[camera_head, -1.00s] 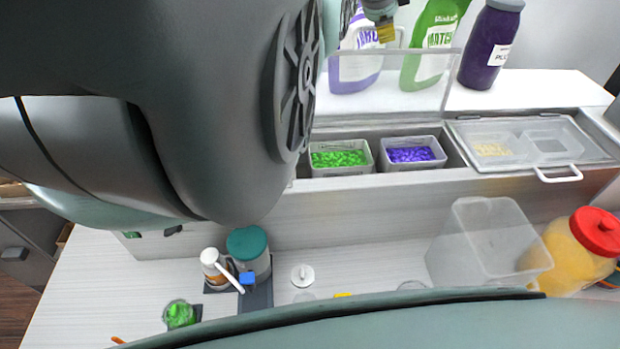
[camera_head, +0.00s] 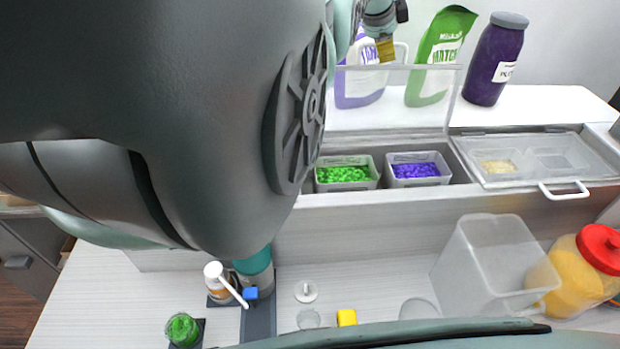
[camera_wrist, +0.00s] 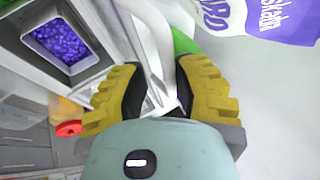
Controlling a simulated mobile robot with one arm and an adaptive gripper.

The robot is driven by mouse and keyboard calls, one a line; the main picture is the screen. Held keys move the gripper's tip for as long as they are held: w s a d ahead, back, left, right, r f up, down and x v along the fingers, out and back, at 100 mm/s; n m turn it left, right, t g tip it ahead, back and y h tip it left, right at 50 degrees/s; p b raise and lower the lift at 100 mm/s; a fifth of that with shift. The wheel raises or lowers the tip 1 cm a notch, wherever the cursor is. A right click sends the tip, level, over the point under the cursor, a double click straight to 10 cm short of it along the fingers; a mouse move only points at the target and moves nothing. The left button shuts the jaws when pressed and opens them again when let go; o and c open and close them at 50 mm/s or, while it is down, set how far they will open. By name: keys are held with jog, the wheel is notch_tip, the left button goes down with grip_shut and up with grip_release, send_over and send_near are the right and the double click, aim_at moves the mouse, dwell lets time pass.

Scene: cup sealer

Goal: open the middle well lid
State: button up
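The middle well lid (camera_head: 400,95) is a clear panel standing upright at the back edge of the wells in the head view. Below it, a well with green bits (camera_head: 344,174) and a well with purple bits (camera_head: 417,169) are uncovered. The purple bits also show in the wrist view (camera_wrist: 62,40). My gripper (camera_head: 385,45) is above the lid's top edge, in front of the taro jug. In the wrist view my gripper's yellow fingers (camera_wrist: 160,97) are spread apart. Pale edges show between and behind them; I cannot tell whether they touch the lid.
The right lid (camera_head: 535,157) lies closed, its white handle (camera_head: 565,190) at the front. A taro jug (camera_head: 360,85), a green matcha bag (camera_head: 440,50) and a dark purple jar (camera_head: 494,60) stand on the shelf behind. A clear container (camera_head: 485,265) and a red-capped jar (camera_head: 590,268) stand lower right.

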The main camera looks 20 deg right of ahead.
jog(key=shift+o, duration=0.9)
jog(key=shift+s+d, duration=0.1)
jog(key=shift+d, duration=0.05)
